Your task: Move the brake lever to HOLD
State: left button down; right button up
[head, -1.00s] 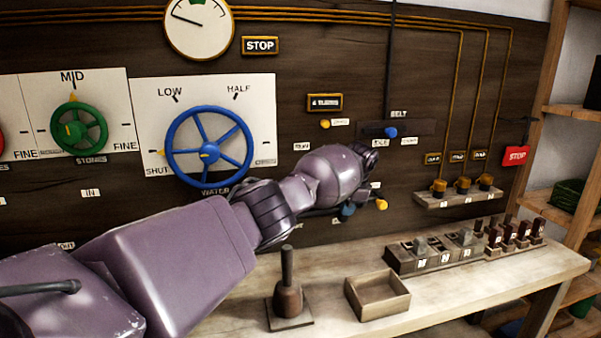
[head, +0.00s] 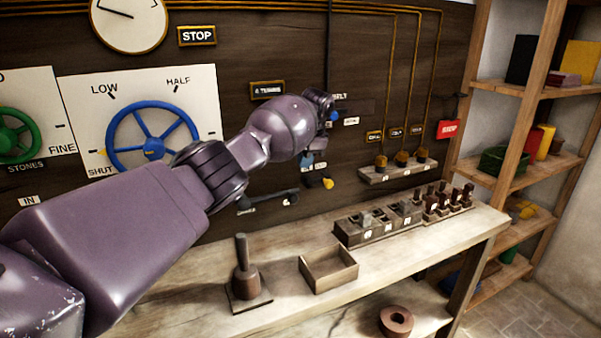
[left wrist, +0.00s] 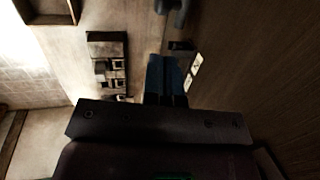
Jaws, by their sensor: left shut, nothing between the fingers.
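No lever here carries a readable BRAKE or HOLD mark. A dark bar (head: 268,202) lies nearly level on the panel, below my left forearm. A yellow knob (head: 328,183) is to its right, just below my left gripper (head: 309,162). The gripper's blue fingers point down in front of the panel and are shut and empty. They also show shut in the left wrist view (left wrist: 166,78), beside small pale labels (left wrist: 193,72). A blue knob (head: 333,116) shows by the BELT label, partly behind my wrist. My left arm hides part of the panel. My right gripper is out of view.
The bench below holds an upright wooden-handled piece (head: 243,270), an open box (head: 328,268) and a block with switches (head: 378,224). A blue wheel (head: 152,146) is left, close behind my arm. Shelves (head: 530,140) stand at the right.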

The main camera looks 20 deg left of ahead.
pick_arm(q)
jog(key=v, duration=0.3)
jog(key=shift+w+d+r, duration=0.1)
jog(key=shift+w+r, duration=0.05)
dwell(0.4)
